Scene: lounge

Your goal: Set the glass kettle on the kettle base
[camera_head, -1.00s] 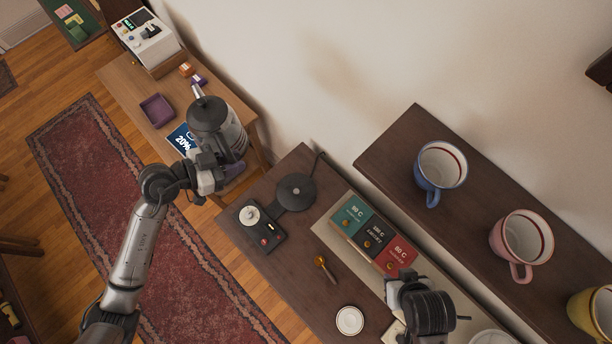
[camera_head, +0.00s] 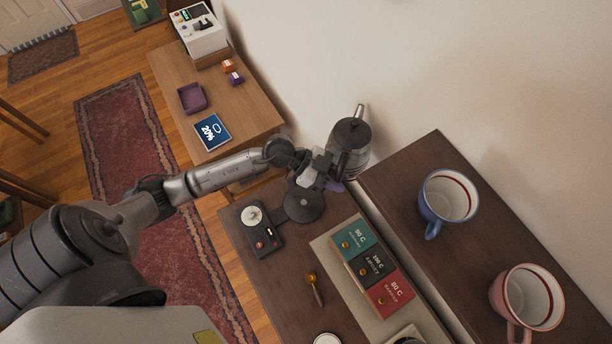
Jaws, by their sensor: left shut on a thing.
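The glass kettle (camera_head: 352,143) has a dark lid and a metal spout, and hangs at the back of the dark table near the wall. My left gripper (camera_head: 326,177) is shut on the kettle, on its near left side; the fingers are partly hidden. The kettle base is a round black plate (camera_head: 304,203) joined to a control box (camera_head: 261,229) with a pale knob. The kettle appears above and beyond the plate, to its upper right in the picture, apart from it. My right gripper does not show in this view.
Teal, black and red tea boxes (camera_head: 370,264) stand on a tray right of the base. A shelf (camera_head: 428,162) with a blue mug (camera_head: 446,201) and a pink mug (camera_head: 526,301) is at right. A side table (camera_head: 172,75) stands at back left.

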